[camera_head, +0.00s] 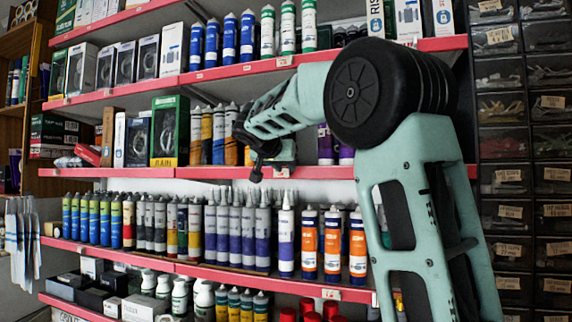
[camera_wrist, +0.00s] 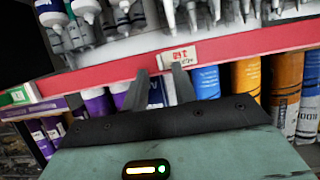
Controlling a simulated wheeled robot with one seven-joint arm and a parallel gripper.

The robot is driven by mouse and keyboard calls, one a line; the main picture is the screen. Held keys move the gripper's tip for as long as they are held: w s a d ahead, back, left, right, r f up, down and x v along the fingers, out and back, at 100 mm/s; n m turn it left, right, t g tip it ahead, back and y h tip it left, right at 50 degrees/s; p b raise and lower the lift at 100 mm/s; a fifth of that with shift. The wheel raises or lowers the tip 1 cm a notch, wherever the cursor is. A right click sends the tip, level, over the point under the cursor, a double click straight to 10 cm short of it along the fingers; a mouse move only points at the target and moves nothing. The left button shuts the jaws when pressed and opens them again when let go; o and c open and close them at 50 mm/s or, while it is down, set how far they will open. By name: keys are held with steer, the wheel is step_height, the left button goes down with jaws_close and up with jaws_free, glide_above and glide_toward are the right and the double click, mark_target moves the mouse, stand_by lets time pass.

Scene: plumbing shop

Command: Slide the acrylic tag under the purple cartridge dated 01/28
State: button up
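The wrist view looks upside down. A small pale tag (camera_wrist: 178,57) with red and dark print sits on the red shelf edge there; I cannot read it surely. My gripper's two grey fingers (camera_wrist: 159,80) stand apart, tips close to the tag; contact is unclear. Purple cartridges (camera_wrist: 97,101) stand on that shelf, left of the fingers in the wrist view. In the head view my gripper (camera_head: 256,177) is at the middle shelf's edge, and purple cartridges (camera_head: 326,145) stand to its right, partly hidden by my arm. No 01/28 date is legible.
The red shelf edge (camera_head: 210,173) runs across the middle. Yellow, blue and orange cartridges (camera_head: 206,135) stand left of my gripper. Nozzled tubes (camera_head: 235,228) fill the shelf below, close under it. A green-and-white tag (camera_wrist: 17,96) is farther along the edge. Parts drawers (camera_head: 515,140) stand at right.

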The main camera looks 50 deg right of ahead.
steer(key=shift+x, duration=1.2)
